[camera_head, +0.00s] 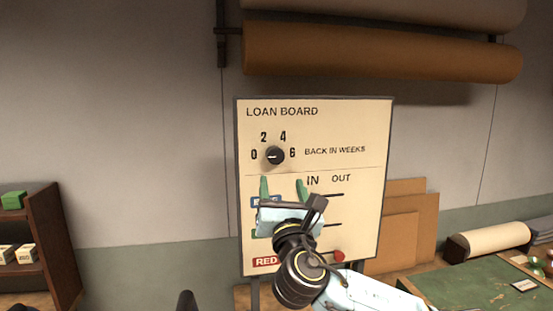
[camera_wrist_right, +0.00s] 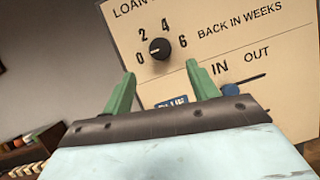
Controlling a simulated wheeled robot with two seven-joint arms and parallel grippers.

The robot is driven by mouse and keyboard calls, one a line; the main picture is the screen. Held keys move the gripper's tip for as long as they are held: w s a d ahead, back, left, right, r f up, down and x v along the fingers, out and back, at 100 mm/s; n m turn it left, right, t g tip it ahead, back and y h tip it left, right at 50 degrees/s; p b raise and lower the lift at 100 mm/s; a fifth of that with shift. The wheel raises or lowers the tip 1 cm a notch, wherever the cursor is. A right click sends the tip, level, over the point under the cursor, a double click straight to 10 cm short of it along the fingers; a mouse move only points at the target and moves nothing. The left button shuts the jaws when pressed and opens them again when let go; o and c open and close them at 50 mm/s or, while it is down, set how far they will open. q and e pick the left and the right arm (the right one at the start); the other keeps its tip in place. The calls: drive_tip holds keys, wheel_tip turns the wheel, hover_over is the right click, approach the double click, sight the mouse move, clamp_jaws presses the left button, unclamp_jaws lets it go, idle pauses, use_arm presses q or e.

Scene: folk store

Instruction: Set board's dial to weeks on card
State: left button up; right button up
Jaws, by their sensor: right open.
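The loan board (camera_head: 345,120) stands upright in front of me. Its black dial (camera_head: 275,155) sits among the numbers 0, 2, 4 and 6, beside "BACK IN WEEKS". The dial also shows in the right wrist view (camera_wrist_right: 159,48), where its pale mark appears to point left towards 0. My right gripper (camera_head: 283,182) is open and empty, its green fingertips just below the dial in the picture. In the right wrist view the fingertips (camera_wrist_right: 161,72) straddle the space below the dial, apart from it. A small pale card (camera_head: 525,286) lies on the green mat; its writing is unreadable.
Below the dial are IN/OUT slider rows, partly hidden by my right arm, with a red knob (camera_head: 339,256) low down. A brown roll (camera_head: 380,52) hangs above. A shelf (camera_head: 50,235) is at left, a green mat (camera_head: 450,285) at right.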

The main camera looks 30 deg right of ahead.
sight(276, 158)
drive_tip(key=p+x, duration=0.1)
drive_tip(key=x, duration=0.7)
drive_tip(key=shift+w+d+r, duration=0.15)
drive_tip(key=shift+w+d, duration=0.05)
drive_tip(key=shift+w, duration=0.4)
drive_tip(key=shift+c, duration=0.3)
drive_tip(key=c, duration=0.9)
drive_tip(key=shift+c, duration=0.2)
